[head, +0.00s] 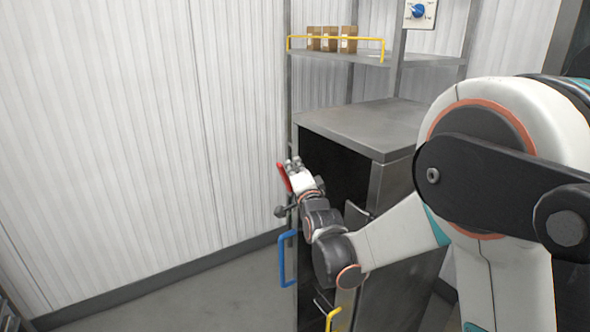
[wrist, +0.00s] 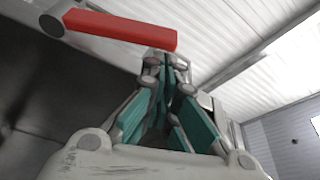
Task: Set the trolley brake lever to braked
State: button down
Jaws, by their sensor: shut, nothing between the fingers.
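A red lever (head: 284,178), the only lever I can make out, is at the left front edge of the grey metal cabinet unit. In the wrist view the red lever (wrist: 120,30) runs across the top from a round grey pivot at its left end. My gripper (head: 293,162) is right beside the lever in the head view. In the wrist view my gripper's (wrist: 166,62) fingers are closed together with nothing between them, just below the lever's right end. I cannot tell whether they touch it. No brake marking is readable.
A blue handle (head: 286,262) and a yellow handle (head: 333,318) stick out lower on the unit. Several brown boxes (head: 330,39) stand behind a yellow rail (head: 345,37) on the upper shelf. A blue knob (head: 418,11) is above. Floor at left is clear up to the white wall.

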jog(key=shift+s+a+f+n+b, duration=0.1)
jog(key=shift+s+a+n+b, duration=0.15)
jog(key=shift+n+b, duration=0.2)
jog(key=shift+a, duration=0.15)
jog(key=s+a+f+n+y+b, duration=0.4)
jog(key=a+f+n+y+b, duration=0.2)
jog(key=n+b, duration=0.5)
notch_tip(320, 180, down, 3)
jog(key=a+n, duration=0.1)
jog(key=n, duration=0.3)
jog(key=shift+s+r+n+b, duration=0.15)
jog(key=shift+s+n+b, duration=0.2)
jog(key=shift+s+b, duration=0.05)
jog(key=shift+s, duration=0.1)
